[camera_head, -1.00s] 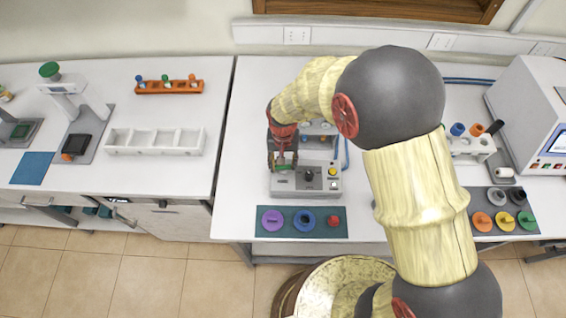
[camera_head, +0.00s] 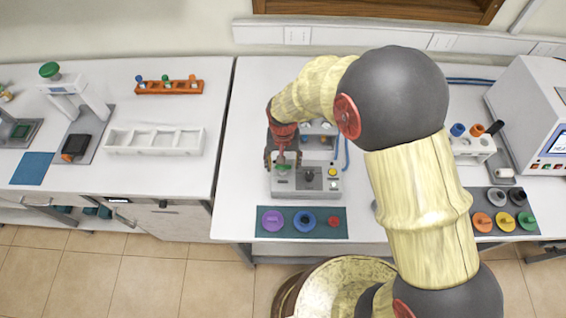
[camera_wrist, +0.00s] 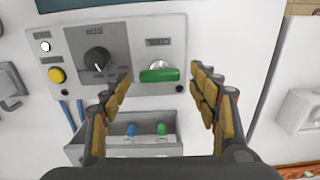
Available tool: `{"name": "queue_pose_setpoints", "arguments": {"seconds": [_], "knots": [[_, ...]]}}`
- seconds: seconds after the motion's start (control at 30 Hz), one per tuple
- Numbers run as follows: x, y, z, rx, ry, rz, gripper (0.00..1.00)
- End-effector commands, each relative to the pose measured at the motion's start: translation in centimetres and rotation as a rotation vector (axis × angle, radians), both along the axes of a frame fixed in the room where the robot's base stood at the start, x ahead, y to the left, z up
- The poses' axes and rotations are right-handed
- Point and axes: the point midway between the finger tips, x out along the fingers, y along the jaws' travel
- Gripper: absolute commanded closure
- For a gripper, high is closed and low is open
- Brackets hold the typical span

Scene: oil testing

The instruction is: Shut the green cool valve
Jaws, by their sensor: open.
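The green cool valve (camera_wrist: 159,75) is a green bar handle on the grey control panel (camera_wrist: 120,90), lying nearly level in the wrist view with a silver part behind it. My gripper (camera_wrist: 160,82) is open, with its two padded fingers on either side of the handle and apart from it. In the head view my gripper (camera_head: 284,160) is over the left part of the grey device (camera_head: 306,190) and hides most of the valve there.
The panel also has a black dial (camera_wrist: 97,60) and a yellow button (camera_wrist: 57,75). A grey box (camera_wrist: 124,150) with blue and green caps adjoins the panel. A teal mat (camera_head: 317,232) with several coloured lids lies in front of the device.

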Motion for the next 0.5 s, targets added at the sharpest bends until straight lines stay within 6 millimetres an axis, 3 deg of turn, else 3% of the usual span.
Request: {"name": "queue_pose_setpoints", "arguments": {"seconds": [0.5], "knots": [[0.1,0.0,9.4,0.001,-0.002,0.000,0.39]]}}
